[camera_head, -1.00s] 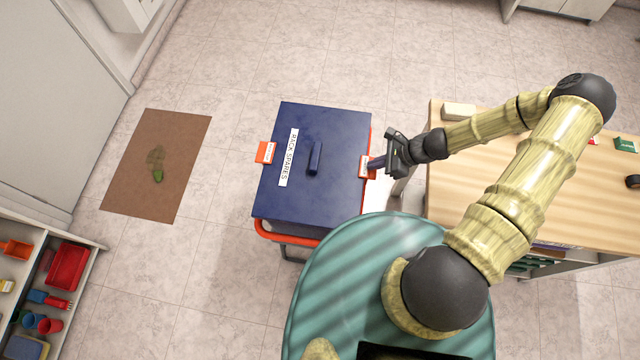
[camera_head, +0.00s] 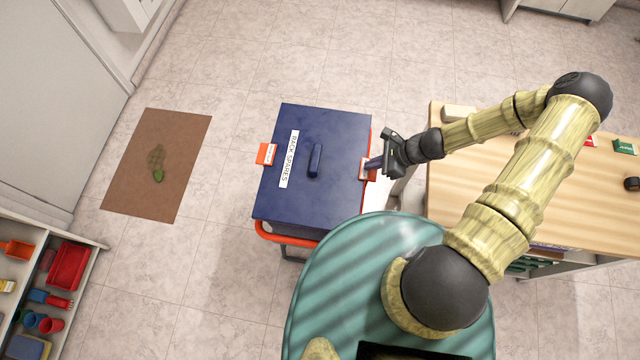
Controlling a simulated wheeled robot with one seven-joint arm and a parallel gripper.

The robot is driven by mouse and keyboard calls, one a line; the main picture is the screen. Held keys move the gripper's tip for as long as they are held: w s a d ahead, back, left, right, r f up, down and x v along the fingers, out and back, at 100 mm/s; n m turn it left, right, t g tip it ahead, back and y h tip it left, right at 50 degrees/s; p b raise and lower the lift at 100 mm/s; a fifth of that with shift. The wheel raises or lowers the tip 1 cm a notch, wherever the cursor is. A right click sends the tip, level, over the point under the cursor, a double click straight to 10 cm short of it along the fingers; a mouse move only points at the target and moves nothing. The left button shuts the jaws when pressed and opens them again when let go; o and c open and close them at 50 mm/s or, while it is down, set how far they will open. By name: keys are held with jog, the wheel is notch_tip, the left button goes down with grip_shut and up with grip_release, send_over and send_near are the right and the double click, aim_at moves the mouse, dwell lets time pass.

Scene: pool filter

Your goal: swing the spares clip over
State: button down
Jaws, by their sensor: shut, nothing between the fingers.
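A wooden-topped bench (camera_head: 540,185) stands close on the right, under my arm. A brown mat (camera_head: 190,145) lies on the floor at left. A shelf (camera_head: 90,260) with coloured items is at lower left. The floor behind the box is clear.

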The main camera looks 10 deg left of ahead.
jog(key=shift+w+r+p, duration=0.1)
jog(key=shift+r+p, duration=1.45)
jog(key=shift+r, duration=0.75)
notch_tip(320, 180, up, 5)
jog(key=p, duration=0.3)
jog(key=shift+d+p, duration=0.1)
jog(key=shift+p, duration=0.3)
jog(key=shift+r, duration=0.1)
jog(key=b+v, duration=0.3)
jog(key=v, duration=1.4)
jog(key=shift+d, duration=0.2)
jog(key=shift+r, duration=0.1)
